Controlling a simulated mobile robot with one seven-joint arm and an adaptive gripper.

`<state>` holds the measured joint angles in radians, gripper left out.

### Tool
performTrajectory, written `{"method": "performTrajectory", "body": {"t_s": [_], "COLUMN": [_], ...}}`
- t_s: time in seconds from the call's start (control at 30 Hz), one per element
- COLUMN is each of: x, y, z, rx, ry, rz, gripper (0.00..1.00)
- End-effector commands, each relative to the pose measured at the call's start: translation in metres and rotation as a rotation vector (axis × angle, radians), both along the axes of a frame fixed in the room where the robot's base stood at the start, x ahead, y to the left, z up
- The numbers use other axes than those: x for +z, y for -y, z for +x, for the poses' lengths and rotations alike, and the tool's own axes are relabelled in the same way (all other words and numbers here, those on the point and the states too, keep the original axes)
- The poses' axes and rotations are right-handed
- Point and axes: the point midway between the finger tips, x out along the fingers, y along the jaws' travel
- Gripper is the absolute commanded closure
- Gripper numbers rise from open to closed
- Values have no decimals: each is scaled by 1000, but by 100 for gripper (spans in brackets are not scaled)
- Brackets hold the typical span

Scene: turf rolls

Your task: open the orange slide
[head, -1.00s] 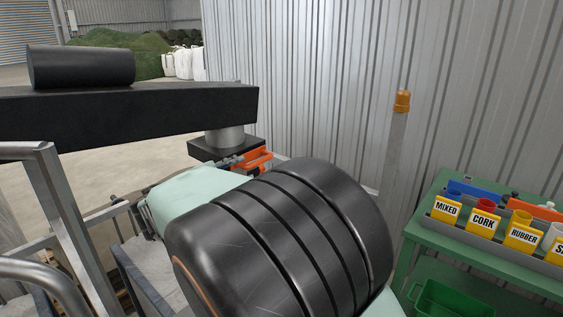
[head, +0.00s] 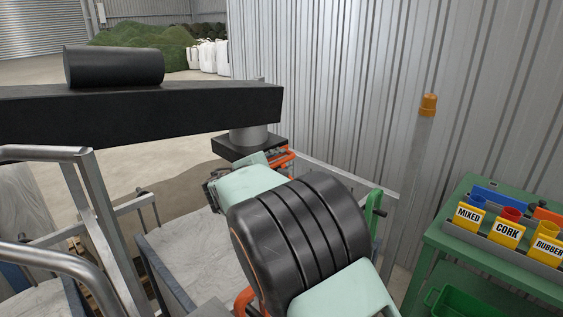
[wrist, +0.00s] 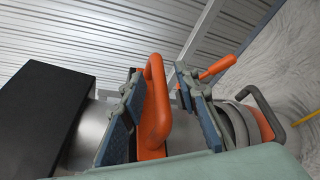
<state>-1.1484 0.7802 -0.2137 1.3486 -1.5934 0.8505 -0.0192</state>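The orange slide (head: 283,156) sits under the black block on the grey pipe, in the middle of the head view. In the wrist view its handle, an orange loop (wrist: 157,108), stands upright between my two fingers. My gripper (wrist: 160,74) is open around the loop, with blue pads facing it. The left finger is close beside the loop; whether it touches I cannot tell. The right finger is apart from it. In the head view my gripper (head: 264,161) is small and partly hides the slide.
A short orange lever (wrist: 217,68) stands just beyond the right finger, and a dark handle (wrist: 262,112) is further right. A black beam (head: 140,115) crosses at left. Steel railings (head: 90,200) stand nearby. A green bench (head: 450,240) with labelled bins is at right.

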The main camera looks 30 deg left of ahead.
Motion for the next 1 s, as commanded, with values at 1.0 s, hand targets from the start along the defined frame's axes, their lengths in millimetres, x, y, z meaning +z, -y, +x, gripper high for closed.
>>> {"method": "performTrajectory", "body": {"t_s": [1.0], "x": [-4], "y": [37], "z": [-11], "rx": [-3], "ry": [1], "rz": [4], "gripper": [100]}}
